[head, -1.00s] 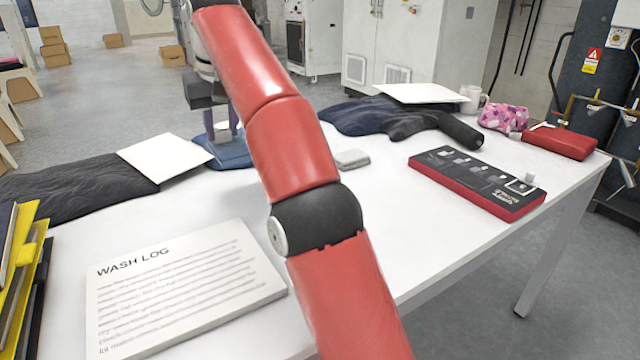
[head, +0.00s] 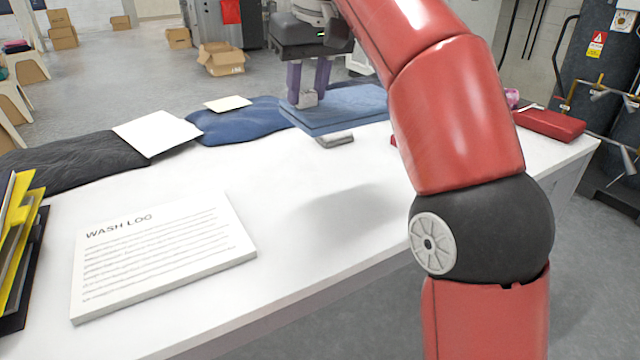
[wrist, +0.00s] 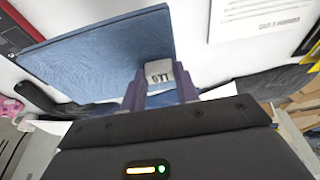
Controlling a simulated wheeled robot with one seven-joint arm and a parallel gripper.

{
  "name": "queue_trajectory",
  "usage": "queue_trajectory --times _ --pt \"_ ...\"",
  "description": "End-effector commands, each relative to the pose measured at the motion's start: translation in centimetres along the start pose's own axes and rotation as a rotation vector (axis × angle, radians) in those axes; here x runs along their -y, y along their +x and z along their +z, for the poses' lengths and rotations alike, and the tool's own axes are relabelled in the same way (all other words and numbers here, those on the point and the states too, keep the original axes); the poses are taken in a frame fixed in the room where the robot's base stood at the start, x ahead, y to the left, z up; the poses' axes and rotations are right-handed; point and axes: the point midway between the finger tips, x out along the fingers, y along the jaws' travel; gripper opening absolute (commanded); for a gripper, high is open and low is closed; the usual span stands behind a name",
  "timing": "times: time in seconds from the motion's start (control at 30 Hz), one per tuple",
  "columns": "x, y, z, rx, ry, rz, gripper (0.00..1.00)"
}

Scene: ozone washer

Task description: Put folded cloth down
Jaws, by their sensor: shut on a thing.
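The folded cloth (head: 350,108) is a flat blue panel in the head view, near the far side of the white table. My gripper (head: 308,98) is above its left part, with purple fingers pointing down. In the wrist view my gripper (wrist: 160,88) is shut at the near edge of the folded cloth (wrist: 95,55), with a small white tag (wrist: 159,73) between the fingers. The cloth reaches away from the fingers, flat and stiff-looking. Whether it touches the table cannot be told. My red arm hides its right end in the head view.
On the table (head: 300,240) lie a wash log (head: 160,250), a small grey block (head: 335,139), a rumpled blue garment (head: 240,122), a dark garment (head: 75,168) and white cards. A red case (head: 550,125) lies at the right. The table's middle front is clear.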

Motion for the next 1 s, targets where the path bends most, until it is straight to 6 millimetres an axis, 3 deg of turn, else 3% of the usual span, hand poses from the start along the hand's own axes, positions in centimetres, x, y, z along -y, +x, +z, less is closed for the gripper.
queue_trajectory --times 0.03,0.1,0.4,1.0 --pt "0.1 0.5 0.4 0.002 -0.002 0.004 0.03" --pt "0.1 3.4 1.1 0.004 0.000 0.004 0.03" --pt "0.1 10.7 3.1 0.002 -0.001 0.003 0.03" --pt "0.0 16.9 4.8 -0.001 -0.001 0.003 0.03"
